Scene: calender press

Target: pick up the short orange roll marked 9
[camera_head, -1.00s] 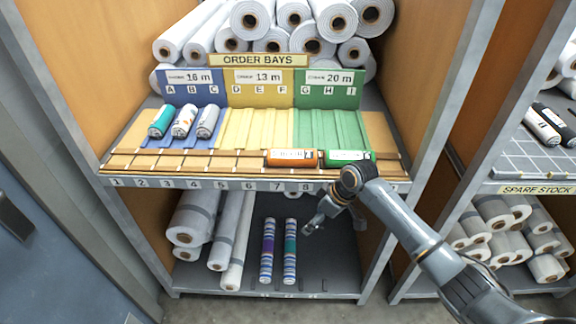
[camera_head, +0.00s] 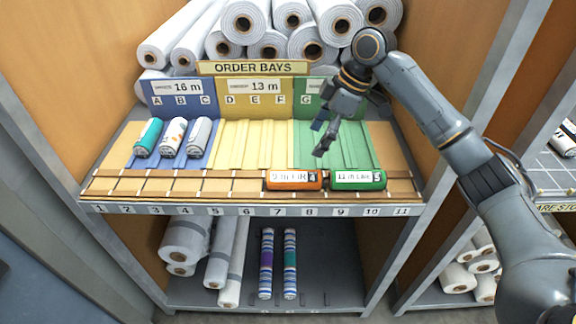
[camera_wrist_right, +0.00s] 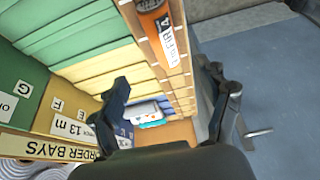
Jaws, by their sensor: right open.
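The short orange roll (camera_head: 292,180) lies on the wooden front ledge, above slots 7 and 8. Its white label seems to read 9 m FIR, with a small 4 at the end. The right wrist view shows the orange roll (camera_wrist_right: 156,30) at the top, ahead of the fingers. My right gripper (camera_head: 322,143) is open and empty, above the green bay, behind and a little right of the orange roll. Its two spread fingers (camera_wrist_right: 168,76) show in the wrist view, apart from the roll. My left gripper is out of view.
A green roll (camera_head: 357,180) lies just right of the orange one on the ledge. The yellow bay (camera_head: 252,143) is bare. Large white rolls (camera_head: 262,45) are piled behind.

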